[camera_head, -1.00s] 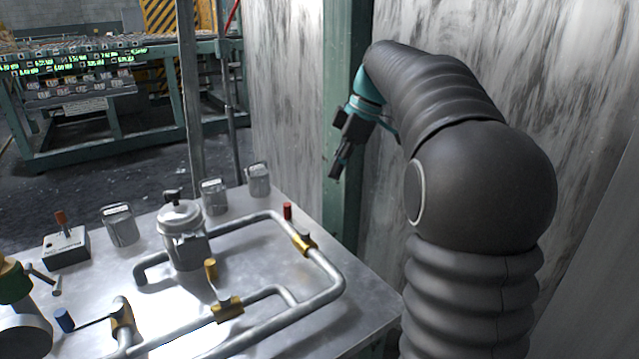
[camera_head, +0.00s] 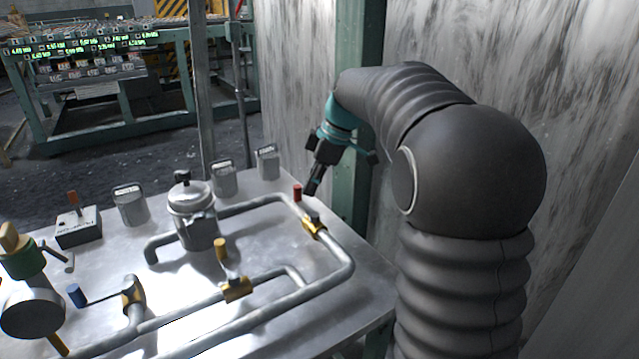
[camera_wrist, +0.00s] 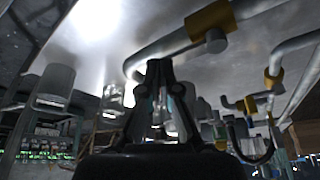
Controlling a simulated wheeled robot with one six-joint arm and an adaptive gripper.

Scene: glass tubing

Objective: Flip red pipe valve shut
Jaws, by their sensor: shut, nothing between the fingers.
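The red valve handle (camera_head: 297,193) stands up beside a brass valve body (camera_head: 314,226) on the far right bend of the pipe, in the head view. My gripper (camera_head: 310,190) points down just right of the red handle, its fingers together and empty. I cannot tell whether the fingertips touch the handle. In the wrist view, my gripper (camera_wrist: 158,66) shows dark fingers close together in front of a grey pipe. A brass fitting (camera_wrist: 209,29) is to their upper right. The red handle is not clearly visible there.
The metal table (camera_head: 365,300) also carries a yellow-handled valve (camera_head: 236,288), a blue-handled valve (camera_head: 133,296), a metal pot (camera_head: 196,222) and a switch box (camera_head: 78,228). Several grey boxes line the back edge. A green post (camera_head: 357,130) and wall stand behind my arm.

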